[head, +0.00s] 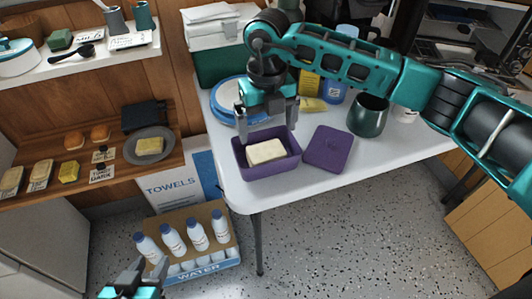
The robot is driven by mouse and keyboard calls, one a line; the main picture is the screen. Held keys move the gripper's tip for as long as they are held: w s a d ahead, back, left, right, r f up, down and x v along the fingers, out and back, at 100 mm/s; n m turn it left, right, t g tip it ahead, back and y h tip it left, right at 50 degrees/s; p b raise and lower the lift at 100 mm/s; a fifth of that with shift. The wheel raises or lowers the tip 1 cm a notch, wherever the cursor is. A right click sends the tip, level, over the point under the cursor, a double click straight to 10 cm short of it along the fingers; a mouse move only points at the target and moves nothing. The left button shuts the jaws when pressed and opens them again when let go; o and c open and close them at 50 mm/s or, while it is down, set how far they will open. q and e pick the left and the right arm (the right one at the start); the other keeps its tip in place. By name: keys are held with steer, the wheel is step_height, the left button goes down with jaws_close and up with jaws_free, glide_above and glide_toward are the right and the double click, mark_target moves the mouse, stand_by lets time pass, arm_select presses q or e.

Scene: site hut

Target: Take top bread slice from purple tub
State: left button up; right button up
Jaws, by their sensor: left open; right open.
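The purple tub (273,171) stands open on the white table near its left front corner. A pale bread slice (266,151) lies in it on top; whether more slices lie under it cannot be told. A purple lid (329,149) lies flat on the table to the right of the tub. My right gripper (267,119) is open, pointing down above the back of the tub, apart from the bread. My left gripper (138,271) is open and empty at the bottom left, low in front of the water bottles.
On the white table (389,153) stand a dark green mug (368,115), a blue container (334,92) and a blue-rimmed plate (228,101). A wooden shelf at left holds a grey plate (149,146) with a bread slice. A box of water bottles (203,245) stands below.

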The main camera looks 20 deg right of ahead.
mark_target(266, 150)
steer(key=f, duration=0.5)
steer(key=shift+s+a+f+b, duration=0.2)
steer(key=shift+s+f+b, duration=0.1)
steer(key=shift+f+b, duration=0.1)
steer(key=shift+r, duration=0.1)
steer(key=c, duration=0.8)
steer(key=shift+r, duration=0.1)
